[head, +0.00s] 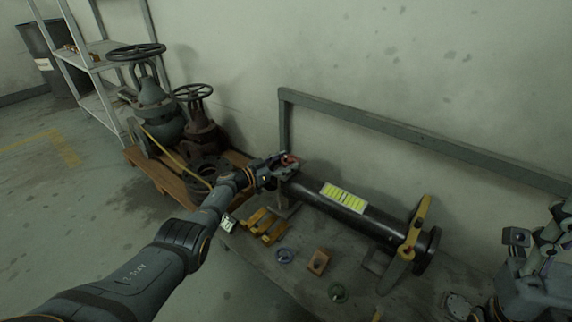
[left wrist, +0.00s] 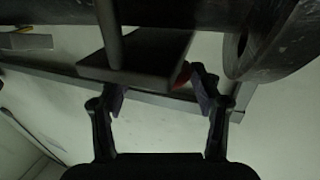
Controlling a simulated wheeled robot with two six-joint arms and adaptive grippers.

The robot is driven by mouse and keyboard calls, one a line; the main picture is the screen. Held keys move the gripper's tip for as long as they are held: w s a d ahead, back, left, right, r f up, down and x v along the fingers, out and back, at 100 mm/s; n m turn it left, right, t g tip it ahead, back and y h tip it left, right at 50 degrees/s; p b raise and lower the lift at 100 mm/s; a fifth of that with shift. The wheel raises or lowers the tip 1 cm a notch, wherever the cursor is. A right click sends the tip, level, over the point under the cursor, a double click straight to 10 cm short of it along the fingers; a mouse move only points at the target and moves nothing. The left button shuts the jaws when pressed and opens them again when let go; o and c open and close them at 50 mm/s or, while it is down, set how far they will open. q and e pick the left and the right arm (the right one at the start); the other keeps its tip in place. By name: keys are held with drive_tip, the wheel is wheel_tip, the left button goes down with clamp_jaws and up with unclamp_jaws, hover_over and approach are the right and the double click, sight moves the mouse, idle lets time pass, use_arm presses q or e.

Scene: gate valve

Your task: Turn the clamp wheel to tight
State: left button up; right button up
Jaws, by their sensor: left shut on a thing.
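The red clamp wheel (head: 289,159) is at the left end of the dark pipe (head: 325,198), close to the wall. My left gripper (head: 276,168) reaches it from the left and is shut on it. In the left wrist view the two fingers of my left gripper (left wrist: 160,90) stand on either side of a flat plate (left wrist: 140,62). A small red part of the wheel (left wrist: 183,76) shows beside the right finger; the rest is hidden. I cannot read how tight the wheel is.
The pipe lies on a workbench (head: 300,288) with a yellow-green label (head: 344,198) and a yellow bar (head: 411,240) at its right end. Yellow blocks (head: 265,224) and a small brown block (head: 318,261) lie in front. Valves (head: 155,108) stand on a pallet at left. A grey rail (head: 400,130) runs behind.

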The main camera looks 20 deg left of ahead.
use_arm(q)
drive_tip(key=o, duration=1.1)
drive_tip(key=shift+o, duration=0.2)
drive_tip(key=shift+s+a+f, duration=0.1)
drive_tip(key=shift+s+a, duration=0.25)
drive_tip(key=v, duration=1.1)
drive_tip(key=shift+s, duration=0.1)
drive_tip(key=shift+d, duration=0.1)
